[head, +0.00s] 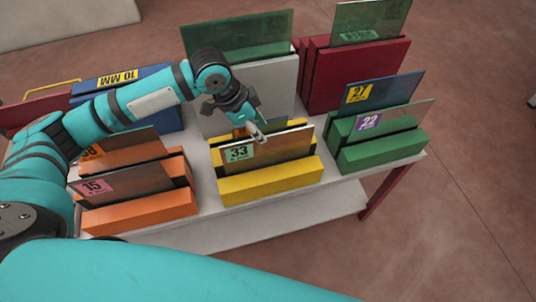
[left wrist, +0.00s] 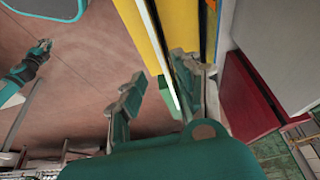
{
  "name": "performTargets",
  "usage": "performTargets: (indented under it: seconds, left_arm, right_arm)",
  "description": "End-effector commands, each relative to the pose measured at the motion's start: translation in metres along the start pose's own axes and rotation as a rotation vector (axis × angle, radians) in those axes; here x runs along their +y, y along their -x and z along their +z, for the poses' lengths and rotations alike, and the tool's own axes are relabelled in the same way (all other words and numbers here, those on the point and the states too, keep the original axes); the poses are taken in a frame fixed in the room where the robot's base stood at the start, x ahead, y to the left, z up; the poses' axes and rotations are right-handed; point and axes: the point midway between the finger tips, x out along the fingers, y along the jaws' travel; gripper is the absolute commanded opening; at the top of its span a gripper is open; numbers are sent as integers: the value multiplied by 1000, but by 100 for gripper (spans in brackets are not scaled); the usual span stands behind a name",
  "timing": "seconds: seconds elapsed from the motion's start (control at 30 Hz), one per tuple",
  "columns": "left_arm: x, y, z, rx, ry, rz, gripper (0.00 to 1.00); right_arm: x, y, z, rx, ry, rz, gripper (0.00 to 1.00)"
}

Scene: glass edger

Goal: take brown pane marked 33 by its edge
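The brown pane marked 33 (head: 285,147) stands upright in the front slot of the yellow rack (head: 270,185), its label at the upper left. My left gripper (head: 252,132) is at the pane's top edge, near the label. In the left wrist view, its two fingers (left wrist: 157,92) are spread. A pale, thin pane edge (left wrist: 167,80) runs between them, close to the right finger and well apart from the left one. Whether it touches the right finger I cannot tell. My right gripper (left wrist: 42,48) shows small at the left of that view; its fingers are unclear.
Another pane stands behind in the yellow rack, partly hidden by my gripper. Orange racks (head: 140,212) stand left and green racks (head: 380,152) right, with panes 22 (head: 400,118) and 27 (head: 385,92). A grey rack (head: 275,85) with a tall green pane (head: 240,38) is behind.

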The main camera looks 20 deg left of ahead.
Motion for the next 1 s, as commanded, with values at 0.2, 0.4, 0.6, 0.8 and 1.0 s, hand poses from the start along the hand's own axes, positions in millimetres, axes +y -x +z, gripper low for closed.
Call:
performTargets:
  seconds: [0.2,0.4,0.6,0.8,1.0]
  left_arm:
    - [0,-20,0,0,1,-1,33]
    - [-2,-41,-1,-2,2,2,33]
    - [-4,-68,-1,-1,1,0,33]
    - [-4,-72,0,0,0,-1,33]
    - [-4,-72,0,0,0,-1,18]
  right_arm:
    - [0,3,0,0,0,0,0]
    - [0,12,-1,0,0,-1,0]
    - [-2,16,-1,0,0,-3,0]
    - [-3,16,-1,0,0,-4,0]
    - [-3,16,-2,1,0,-4,0]
